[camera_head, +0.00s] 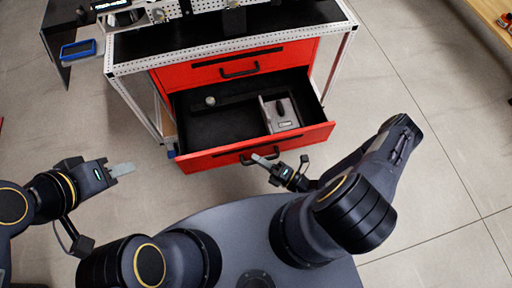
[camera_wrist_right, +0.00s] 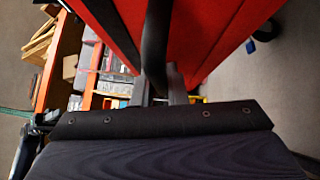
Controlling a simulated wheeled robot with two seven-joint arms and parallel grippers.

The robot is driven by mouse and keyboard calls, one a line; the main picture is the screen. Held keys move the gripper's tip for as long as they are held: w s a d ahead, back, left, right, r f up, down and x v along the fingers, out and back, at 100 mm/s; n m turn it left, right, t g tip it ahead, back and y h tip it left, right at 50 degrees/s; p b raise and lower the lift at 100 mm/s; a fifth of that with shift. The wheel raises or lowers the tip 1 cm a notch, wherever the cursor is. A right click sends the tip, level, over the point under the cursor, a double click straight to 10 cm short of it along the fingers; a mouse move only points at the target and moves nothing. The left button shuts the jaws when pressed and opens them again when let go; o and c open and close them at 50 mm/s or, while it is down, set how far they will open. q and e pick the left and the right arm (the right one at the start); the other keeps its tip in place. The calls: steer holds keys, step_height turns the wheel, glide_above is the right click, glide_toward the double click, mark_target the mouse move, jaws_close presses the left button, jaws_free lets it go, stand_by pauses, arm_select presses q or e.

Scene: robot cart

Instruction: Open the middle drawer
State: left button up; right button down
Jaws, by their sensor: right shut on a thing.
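The red tool cart (camera_head: 165,78) has a closed upper drawer (camera_head: 238,68). The drawer below it (camera_head: 225,157) is pulled well out, with its inside showing. My right gripper (camera_head: 268,162) is at this open drawer's black handle (camera_head: 247,160) and shut on it. In the right wrist view the dark handle (camera_wrist_right: 157,45) runs between the grey fingers (camera_wrist_right: 160,93) in front of the red drawer face. My left gripper (camera_head: 122,169) is out to the left, apart from the cart. Its fingers overlap in view, so their opening is unclear.
A grey box-like item (camera_head: 281,114) and a small round metal piece (camera_head: 210,100) lie in the open drawer. A blue-edged device (camera_head: 78,50) is at the upper left. A wooden bench (camera_head: 490,15) stands at the upper right. The floor right of the cart is clear.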

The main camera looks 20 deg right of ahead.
steer(key=shift+s, duration=0.45)
steer(key=c, duration=1.5)
jaws_free()
steer(key=shift+o, duration=0.2)
steer(key=shift+d, duration=0.1)
steer(key=v, duration=0.7)
steer(key=shift+s+d+p, duration=0.25)
steer(key=shift+d+p, duration=0.05)
steer(key=shift+f, duration=0.1)
